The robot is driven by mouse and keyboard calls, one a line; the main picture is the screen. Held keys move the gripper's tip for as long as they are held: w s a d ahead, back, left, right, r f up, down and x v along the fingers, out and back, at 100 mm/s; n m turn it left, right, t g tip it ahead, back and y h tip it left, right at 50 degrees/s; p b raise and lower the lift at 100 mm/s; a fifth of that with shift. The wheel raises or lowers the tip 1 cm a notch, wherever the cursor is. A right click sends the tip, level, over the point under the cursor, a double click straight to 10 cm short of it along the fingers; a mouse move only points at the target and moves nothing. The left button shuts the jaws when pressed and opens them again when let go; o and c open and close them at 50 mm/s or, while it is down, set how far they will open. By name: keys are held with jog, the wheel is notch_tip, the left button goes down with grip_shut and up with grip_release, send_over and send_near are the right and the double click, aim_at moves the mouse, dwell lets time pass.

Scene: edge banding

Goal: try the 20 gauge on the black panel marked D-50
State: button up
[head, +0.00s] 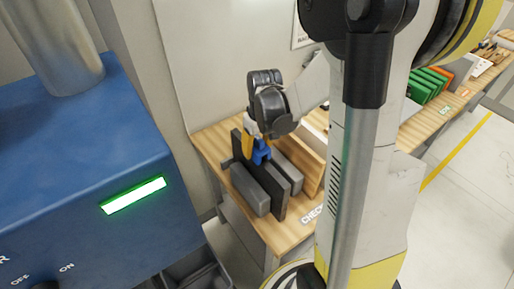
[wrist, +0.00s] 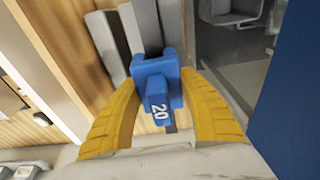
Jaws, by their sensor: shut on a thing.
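My gripper (wrist: 160,115) is shut on the blue gauge (wrist: 158,72), whose white "20" faces the wrist camera. The gauge also shows in the head view (head: 261,152) below the fingers. The black panel (head: 279,206) stands upright on edge between grey blocks on the wooden bench. The gauge is at the panel's top edge; I cannot tell whether it sits over the edge or just above it. No D-50 marking is readable, and my gripper hides part of the panel.
Grey blocks (head: 248,190) flank the panel on the bench (head: 215,143), with a "CHECK" label (head: 312,214) at the front edge. A blue machine (head: 90,170) with a lit green display is at left. Green panels (head: 425,88) stand farther along at right.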

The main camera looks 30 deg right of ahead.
aim_at(257, 137)
jog(key=shift+f+b, duration=0.3)
jog(key=shift+f, duration=0.05)
jog(key=shift+r, duration=0.15)
dwell(0.7)
jog(key=shift+r+p, duration=2.5)
jog(key=shift+r, duration=0.95)
